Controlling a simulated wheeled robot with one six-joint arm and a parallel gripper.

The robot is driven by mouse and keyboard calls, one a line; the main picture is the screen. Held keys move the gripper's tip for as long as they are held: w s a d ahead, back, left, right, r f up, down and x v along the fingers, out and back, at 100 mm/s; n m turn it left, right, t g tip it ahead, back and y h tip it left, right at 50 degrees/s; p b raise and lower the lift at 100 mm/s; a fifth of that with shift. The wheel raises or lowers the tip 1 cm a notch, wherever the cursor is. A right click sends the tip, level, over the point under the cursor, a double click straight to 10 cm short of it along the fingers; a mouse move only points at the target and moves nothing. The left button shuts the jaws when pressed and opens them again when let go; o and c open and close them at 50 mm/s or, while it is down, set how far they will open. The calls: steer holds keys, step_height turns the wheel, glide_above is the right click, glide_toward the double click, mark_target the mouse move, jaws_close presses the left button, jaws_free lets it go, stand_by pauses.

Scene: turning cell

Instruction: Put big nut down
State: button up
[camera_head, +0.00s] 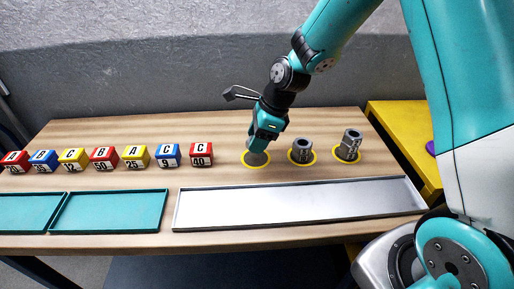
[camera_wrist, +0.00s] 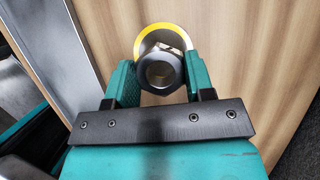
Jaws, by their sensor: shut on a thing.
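The big nut, a grey metal ring with a round hole, shows in the wrist view (camera_wrist: 160,72) between the two fingers of my gripper (camera_wrist: 158,80). My gripper (camera_head: 262,146) is shut on it, over the leftmost yellow-ringed spot (camera_head: 256,164) on the wooden table in the head view. The yellow ring also shows just past the nut in the wrist view (camera_wrist: 163,27). The nut is mostly hidden by my gripper in the head view. I cannot tell whether the nut touches the table.
Two grey metal parts stand on yellow rings to the right, a shorter one (camera_head: 302,150) and a taller one (camera_head: 350,144). A long silver tray (camera_head: 300,210) lies in front, with teal trays (camera_head: 108,211) to its left. Several lettered, numbered blocks (camera_head: 135,156) stand in a row at left.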

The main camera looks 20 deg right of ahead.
steer(key=shift+f, duration=1.75)
steer(key=shift+f, duration=0.15)
steer(key=o, duration=1)
steer(key=shift+o, duration=0.2)
steer(key=v, duration=1.2)
steer(key=s+a+r+n, duration=0.3)
steer(key=s+n, duration=0.4)
steer(key=n, duration=0.2)
steer(key=s+a+r+n+g, duration=0.1)
steer(key=s+a+r+n, duration=0.1)
steer(key=s+n, duration=0.6)
steer(key=s+a+r+n, duration=0.3)
steer(key=s+n, duration=0.5)
steer(key=n, duration=0.3)
steer(key=shift+a+r+n, duration=0.4)
steer(key=shift+a, duration=0.25)
